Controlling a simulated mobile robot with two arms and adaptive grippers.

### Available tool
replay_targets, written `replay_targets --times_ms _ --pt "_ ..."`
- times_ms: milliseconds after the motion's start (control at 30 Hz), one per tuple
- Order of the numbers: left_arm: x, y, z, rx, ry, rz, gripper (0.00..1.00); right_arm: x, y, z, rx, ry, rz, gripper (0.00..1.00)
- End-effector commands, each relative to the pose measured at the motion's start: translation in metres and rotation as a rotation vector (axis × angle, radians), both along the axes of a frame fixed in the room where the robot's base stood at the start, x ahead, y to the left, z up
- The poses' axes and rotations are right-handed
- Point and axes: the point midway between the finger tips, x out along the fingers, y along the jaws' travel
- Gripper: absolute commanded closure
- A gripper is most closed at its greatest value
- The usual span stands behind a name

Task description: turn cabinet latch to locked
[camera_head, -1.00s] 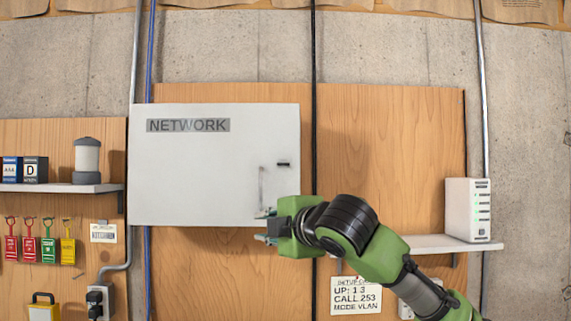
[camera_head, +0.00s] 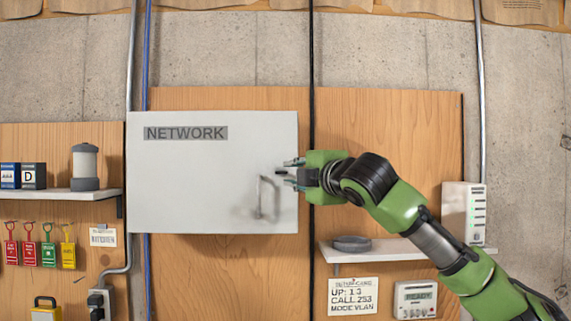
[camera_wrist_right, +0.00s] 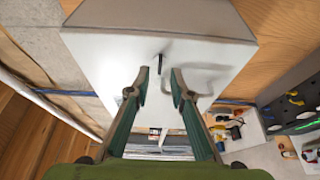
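The white cabinet (camera_head: 190,185) is marked NETWORK and its door is closed. Its latch, a small dark bar (camera_head: 281,172), sits near the door's right edge, above the grey handle (camera_head: 266,197). The latch lay level in the earlier head view. In the right wrist view the latch (camera_wrist_right: 159,57) stands just beyond the fingertips, in line with the gap, and the handle (camera_wrist_right: 185,92) is to its right. My right gripper (camera_head: 288,171) is open and empty, in front of the door at latch height. Contact with the latch cannot be made out. My left gripper is out of view.
A left shelf (camera_head: 60,194) holds boxes and a canister (camera_head: 85,165).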

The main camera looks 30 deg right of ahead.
Motion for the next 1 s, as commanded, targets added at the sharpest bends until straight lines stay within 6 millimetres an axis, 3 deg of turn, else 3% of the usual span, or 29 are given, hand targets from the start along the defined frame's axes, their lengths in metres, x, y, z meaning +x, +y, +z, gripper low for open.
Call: replay_targets --times_ms 33,233,633,700,733,1000 --pt "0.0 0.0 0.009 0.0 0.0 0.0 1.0 0.01 -0.002 0.004 0.0 0.003 0.0 0.79" --pt "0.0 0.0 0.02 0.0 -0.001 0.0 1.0 0.034 -0.005 0.001 0.0 0.002 0.0 0.79" --pt "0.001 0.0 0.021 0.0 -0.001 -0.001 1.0 0.041 -0.006 -0.001 0.0 0.0 0.0 0.79" --pt "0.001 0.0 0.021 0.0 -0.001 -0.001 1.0 0.041 -0.006 -0.001 0.0 0.0 0.0 0.97" --pt "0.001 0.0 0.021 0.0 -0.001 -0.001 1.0 0.041 -0.006 -0.001 0.0 0.0 0.0 1.0" --pt "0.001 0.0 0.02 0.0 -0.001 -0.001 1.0 0.041 -0.006 -0.001 0.004 -0.002 0.0 1.0"
